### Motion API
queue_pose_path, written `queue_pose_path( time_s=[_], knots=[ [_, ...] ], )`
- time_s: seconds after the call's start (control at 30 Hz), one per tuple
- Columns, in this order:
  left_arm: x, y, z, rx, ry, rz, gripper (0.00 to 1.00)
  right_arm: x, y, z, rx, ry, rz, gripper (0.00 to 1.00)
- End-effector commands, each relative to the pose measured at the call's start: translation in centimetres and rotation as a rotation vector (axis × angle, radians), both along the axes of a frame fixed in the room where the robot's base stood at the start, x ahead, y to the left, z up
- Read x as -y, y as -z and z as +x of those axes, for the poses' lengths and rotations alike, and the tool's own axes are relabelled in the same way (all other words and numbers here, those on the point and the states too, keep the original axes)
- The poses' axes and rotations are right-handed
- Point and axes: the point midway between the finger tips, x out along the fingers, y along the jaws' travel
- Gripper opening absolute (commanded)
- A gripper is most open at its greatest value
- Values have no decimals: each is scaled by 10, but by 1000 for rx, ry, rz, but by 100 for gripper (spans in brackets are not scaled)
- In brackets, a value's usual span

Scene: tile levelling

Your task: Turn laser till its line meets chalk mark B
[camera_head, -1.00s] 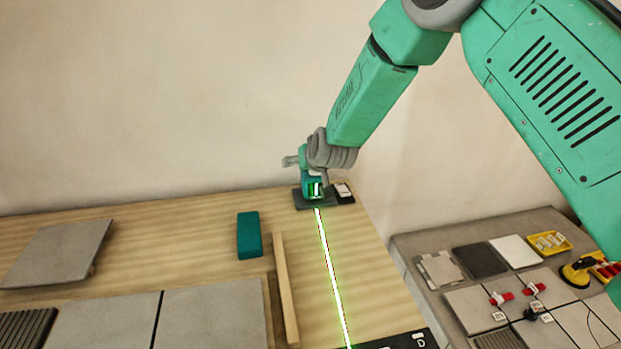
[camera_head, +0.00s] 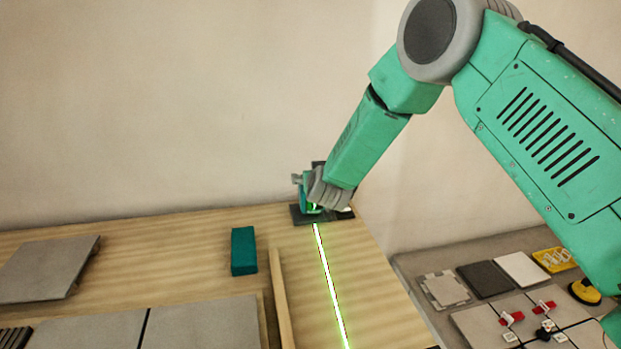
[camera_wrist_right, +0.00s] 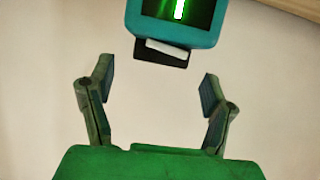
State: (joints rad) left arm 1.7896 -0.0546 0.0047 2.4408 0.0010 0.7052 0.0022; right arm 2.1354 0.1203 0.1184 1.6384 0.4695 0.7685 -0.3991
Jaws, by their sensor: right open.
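The teal laser (camera_head: 308,207) stands on a dark base plate (camera_head: 299,216) at the back edge of the wooden table, partly hidden by my right gripper (camera_head: 311,187). Its green line (camera_head: 328,280) runs toward the front of the table, slanting slightly right. In the right wrist view the laser (camera_wrist_right: 160,32) with its lit green window is at the top, beyond the fingertips. There my right gripper (camera_wrist_right: 157,80) is open, with nothing between its fingers. I see no chalk mark B. My left gripper is not in view.
A teal block (camera_head: 243,250) and a wooden strip (camera_head: 281,295) lie left of the line. Grey tiles (camera_head: 205,322) are at front left. A lower grey surface at right holds tiles (camera_head: 485,279), a yellow tray (camera_head: 555,259) and red-and-white pieces (camera_head: 511,318).

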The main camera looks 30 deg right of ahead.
Motion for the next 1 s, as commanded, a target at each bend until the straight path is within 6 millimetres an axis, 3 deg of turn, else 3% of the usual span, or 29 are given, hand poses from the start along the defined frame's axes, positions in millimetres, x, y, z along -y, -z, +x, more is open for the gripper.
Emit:
queue_pose_path(
  time_s=[0.1, 0.3, 0.67, 0.8, 1.0],
  knots=[
    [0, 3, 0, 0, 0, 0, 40, 7, 9, 18, 2, 1, 0, 72],
    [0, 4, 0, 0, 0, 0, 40, 12, 16, 35, 0, 0, 1, 72],
    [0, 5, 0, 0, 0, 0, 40, 13, 16, 39, 0, 0, 0, 72],
    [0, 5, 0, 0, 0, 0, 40, 13, 17, 39, 0, -1, 0, 23],
    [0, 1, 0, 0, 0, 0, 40, 12, 16, 38, -1, 4, 0, 21]
  ],
)
